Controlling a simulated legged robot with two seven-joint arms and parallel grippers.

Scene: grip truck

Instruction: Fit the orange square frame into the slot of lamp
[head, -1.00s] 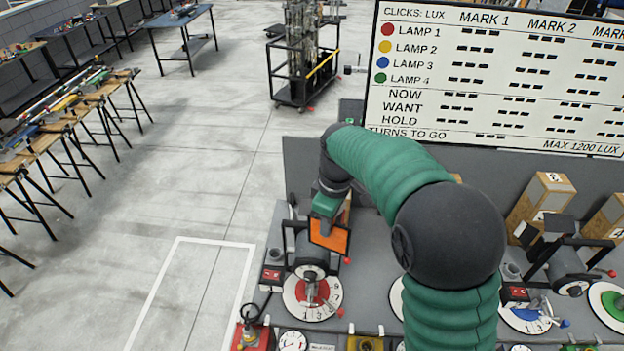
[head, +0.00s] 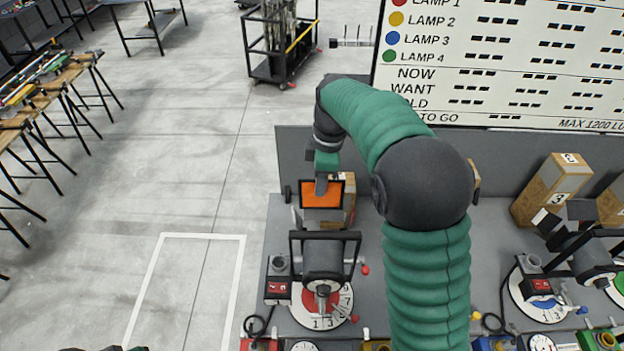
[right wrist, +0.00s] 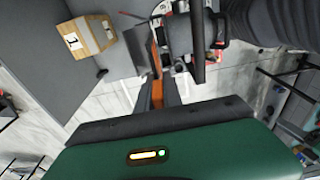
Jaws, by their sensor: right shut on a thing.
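My right gripper (head: 322,184) is shut on the orange square frame (head: 320,196), an orange panel with a dark border. It holds the frame at the far side of the lamp (head: 322,258), a grey cylinder with a black bracket. In the head view the frame appears just above the bracket, roughly lined up with it. In the right wrist view the orange frame (right wrist: 157,68) shows edge-on between the fingers, close beside the lamp (right wrist: 183,35). The slot itself cannot be made out, nor whether the frame touches the lamp. My left gripper is not clearly seen.
A wooden box (head: 345,205) marked 1 (right wrist: 90,38) stands behind the frame. A red numbered dial (head: 322,302) and a red switch box (head: 278,291) are near the lamp. Another lamp (head: 580,255) stands right. A low grey panel (head: 293,160) backs the bench.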

